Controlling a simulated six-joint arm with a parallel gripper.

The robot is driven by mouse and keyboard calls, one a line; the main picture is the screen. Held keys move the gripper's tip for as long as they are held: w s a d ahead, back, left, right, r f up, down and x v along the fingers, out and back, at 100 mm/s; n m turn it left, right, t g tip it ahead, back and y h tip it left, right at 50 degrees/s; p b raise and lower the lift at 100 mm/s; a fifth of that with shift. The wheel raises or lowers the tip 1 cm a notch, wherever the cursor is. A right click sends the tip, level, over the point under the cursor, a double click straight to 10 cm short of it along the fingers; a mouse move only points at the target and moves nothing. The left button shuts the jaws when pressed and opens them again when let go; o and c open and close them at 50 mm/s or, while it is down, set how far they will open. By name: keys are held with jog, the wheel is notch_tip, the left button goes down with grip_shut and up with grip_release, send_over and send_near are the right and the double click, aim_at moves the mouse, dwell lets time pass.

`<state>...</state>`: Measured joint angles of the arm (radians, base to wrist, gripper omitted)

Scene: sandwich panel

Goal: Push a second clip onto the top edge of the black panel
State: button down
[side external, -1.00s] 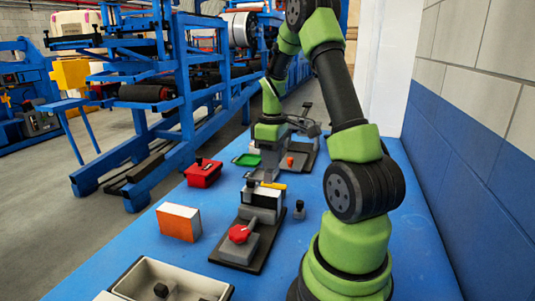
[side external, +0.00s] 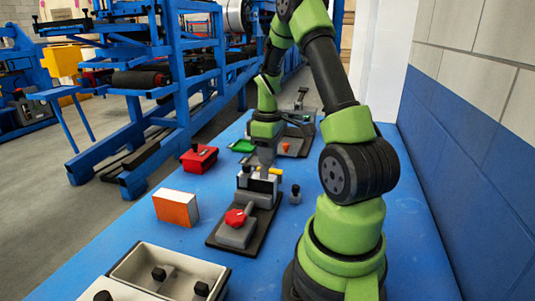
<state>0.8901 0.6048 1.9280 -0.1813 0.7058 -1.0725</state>
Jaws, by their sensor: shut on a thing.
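My gripper (side external: 266,168) points down right over the top edge, towards the middle. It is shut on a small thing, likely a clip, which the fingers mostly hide. I cannot tell whether that piece touches the panel.
The fixture's red knob (side external: 236,218) faces the camera. A pale tray (side external: 128,263) with several dark-topped pieces lies in front. An orange-and-white block (side external: 176,208), a red box (side external: 199,158), a green tray (side external: 243,146) and a small dark-topped piece (side external: 295,193) stand around.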

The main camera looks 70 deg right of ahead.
aim_at(257, 187)
jog(key=shift+f, duration=0.15)
dwell(0.3)
jog(key=shift+f, duration=0.55)
jog(key=shift+f, duration=0.1)
jog(key=shift+f, duration=0.35)
jog(key=shift+f, duration=0.4)
dwell(0.8)
jog(key=c, duration=0.7)
grip_release()
